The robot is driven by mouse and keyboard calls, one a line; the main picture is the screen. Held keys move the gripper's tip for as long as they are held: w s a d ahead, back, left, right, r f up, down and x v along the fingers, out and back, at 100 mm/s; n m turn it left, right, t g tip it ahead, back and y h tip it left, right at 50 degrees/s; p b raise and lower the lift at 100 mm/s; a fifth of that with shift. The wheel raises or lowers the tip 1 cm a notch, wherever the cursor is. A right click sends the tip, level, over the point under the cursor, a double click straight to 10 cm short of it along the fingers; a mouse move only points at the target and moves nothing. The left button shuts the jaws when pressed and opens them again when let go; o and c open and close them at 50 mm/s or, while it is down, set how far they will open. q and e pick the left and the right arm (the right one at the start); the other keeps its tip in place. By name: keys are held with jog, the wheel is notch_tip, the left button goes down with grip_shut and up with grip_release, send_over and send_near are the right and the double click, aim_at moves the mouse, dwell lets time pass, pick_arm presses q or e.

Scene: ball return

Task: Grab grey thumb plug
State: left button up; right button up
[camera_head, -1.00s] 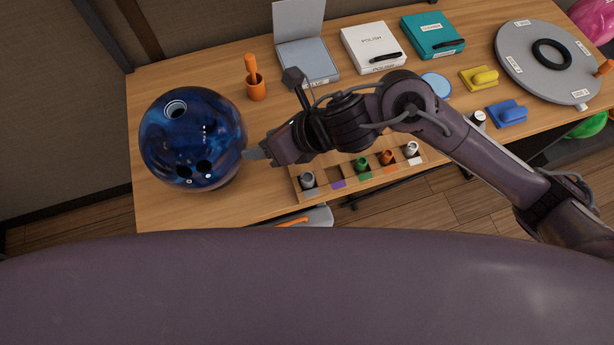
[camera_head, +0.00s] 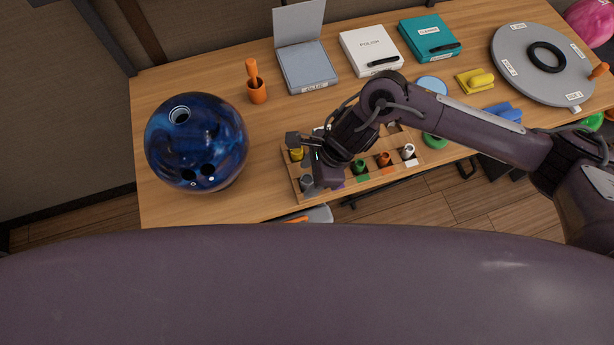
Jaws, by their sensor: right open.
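The grey thumb plug (camera_head: 307,183) stands in the front left compartment of the wooden tray (camera_head: 290,170) near the table's front edge. My right gripper (camera_head: 318,188) points down over the left part of the tray, just right of the grey plug. It is open; its fingertips are small and partly hidden by its own body, so I cannot tell whether they touch the plug. My left gripper is not in view.
A yellow plug (camera_head: 296,153) stands behind the grey one. Green (camera_head: 360,167), orange (camera_head: 384,159) and white (camera_head: 408,151) plugs stand to the right in the tray. A blue bowling ball (camera_head: 196,142) is left of the tray, with bare table between.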

jog(key=shift+a+f, duration=0.15)
jog(key=shift+f, duration=0.25)
jog(key=shift+c, duration=0.3)
jog(key=c, duration=1)
